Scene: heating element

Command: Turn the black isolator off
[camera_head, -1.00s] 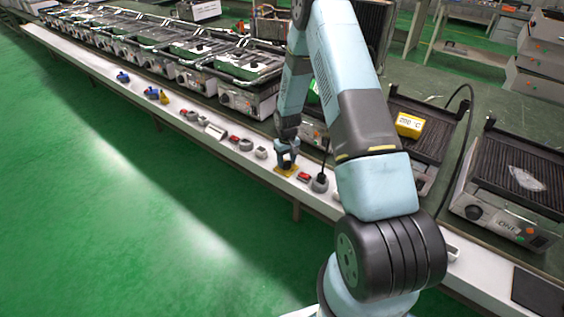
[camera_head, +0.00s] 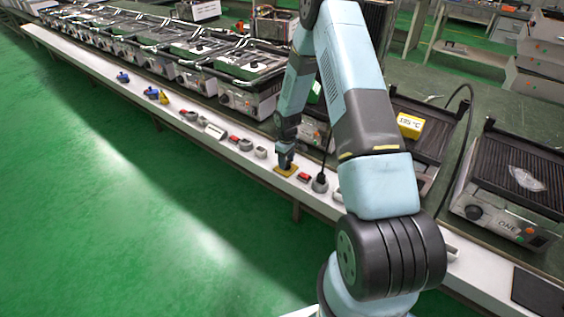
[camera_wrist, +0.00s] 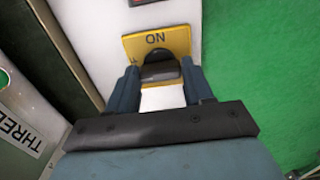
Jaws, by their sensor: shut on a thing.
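The black isolator knob (camera_wrist: 158,70) sits on a yellow plate (camera_wrist: 157,42) with the word ON, which reads upright in the wrist view. The plate also shows on the white ledge in the head view (camera_head: 291,172). My gripper (camera_wrist: 160,84) is shut on the black knob, a finger on each side of it. In the head view my gripper (camera_head: 285,161) points down onto the plate and hides the knob. The lower part of the plate and part of the knob are hidden by my gripper, so the knob's exact setting is unclear.
A red switch (camera_head: 304,177) and a grey socket with a black plug (camera_head: 320,183) sit right of the plate on the white ledge (camera_head: 190,109). Several grills stand behind. A yellow temperature display (camera_head: 410,125) sits on one. The green floor in front is clear.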

